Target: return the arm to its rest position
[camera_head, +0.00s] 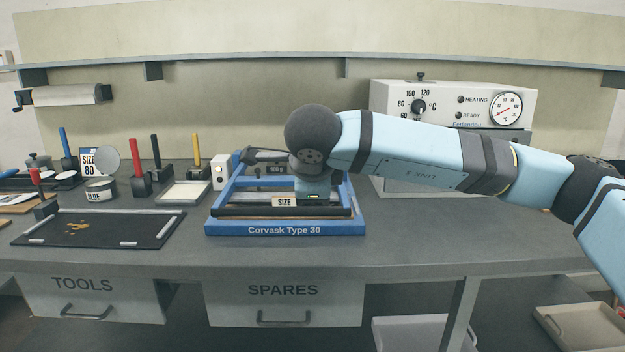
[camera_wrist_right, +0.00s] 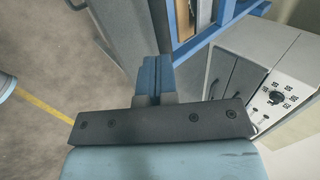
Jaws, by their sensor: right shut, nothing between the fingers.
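My right arm (camera_head: 420,155) comes in from the right in the head view and reaches across to the middle of the bench. Its dark wrist joint is over the blue Corvask Type 30 frame (camera_head: 345,229), and the fingertips cannot be made out there. In the right wrist view my right gripper (camera_wrist_right: 153,75) is shut and empty, its blue-grey fingers together in front of the dark palm. Part of the blue frame (camera_wrist_right: 212,42) shows beyond the fingers. How far the fingers are from it cannot be told. My left gripper is in neither view.
The heater box (camera_head: 397,98) stands behind my forearm. A dark mat (camera_head: 60,238), upright coloured-handle tools and a glue tin (camera_head: 100,190) are at the left. A shelf (camera_head: 250,60) runs above. The bench front right of the frame is clear.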

